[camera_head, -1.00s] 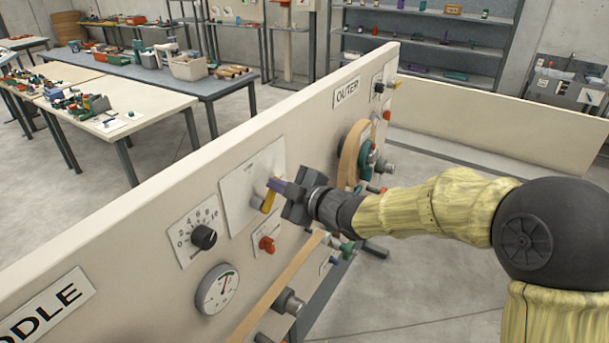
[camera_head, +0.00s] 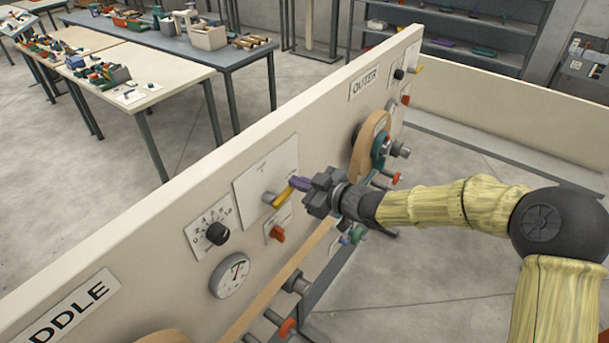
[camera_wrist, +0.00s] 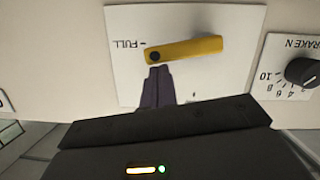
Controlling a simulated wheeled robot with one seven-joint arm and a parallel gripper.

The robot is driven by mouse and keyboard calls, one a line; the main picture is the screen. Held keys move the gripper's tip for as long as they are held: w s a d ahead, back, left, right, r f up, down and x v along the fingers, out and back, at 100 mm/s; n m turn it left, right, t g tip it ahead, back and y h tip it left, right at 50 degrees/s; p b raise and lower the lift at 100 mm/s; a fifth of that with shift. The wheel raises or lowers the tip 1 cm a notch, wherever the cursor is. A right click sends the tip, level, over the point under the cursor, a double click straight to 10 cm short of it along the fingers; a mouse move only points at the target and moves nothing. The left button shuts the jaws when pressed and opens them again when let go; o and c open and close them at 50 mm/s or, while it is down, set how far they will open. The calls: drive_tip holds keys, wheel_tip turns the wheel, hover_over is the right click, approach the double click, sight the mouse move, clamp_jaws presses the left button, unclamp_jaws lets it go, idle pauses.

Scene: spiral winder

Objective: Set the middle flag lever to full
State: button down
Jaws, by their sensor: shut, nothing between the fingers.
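The middle flag lever is a yellow bar (camera_head: 283,197) on a white plate (camera_head: 256,178) of the cream panel. In the wrist view the lever (camera_wrist: 190,47) lies almost level, its black-dotted end beside the FULL mark (camera_wrist: 127,44), which appears upside down. My gripper (camera_head: 295,182) comes from the right with its purple fingers shut and empty. In the wrist view the fingertips (camera_wrist: 157,70) sit just below the lever's dotted end. They are very close to it; I cannot tell whether they touch.
A black-knobbed brake dial (camera_head: 217,233), a gauge (camera_head: 230,275) and a red knob (camera_head: 277,234) are near the lever on the panel. The OUTER section (camera_head: 363,82) has a disc (camera_head: 368,145) and more knobs to the right. Tables with parts stand behind the panel.

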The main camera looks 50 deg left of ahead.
drive_tip(key=shift+w+f+b, duration=0.3)
drive_tip(key=shift+w+f, duration=0.2)
drive_tip(key=shift+f, duration=0.05)
drive_tip(key=shift+s+a, duration=0.15)
drive_tip(key=shift+s, duration=0.3)
drive_tip(key=w+d+r, duration=0.2)
drive_tip(key=d+r, duration=0.4)
drive_tip(key=d, duration=0.3)
drive_tip(key=shift+d+r, duration=0.15)
drive_tip(key=shift+r, duration=0.1)
drive_tip(key=shift+w, duration=0.2)
idle(0.5)
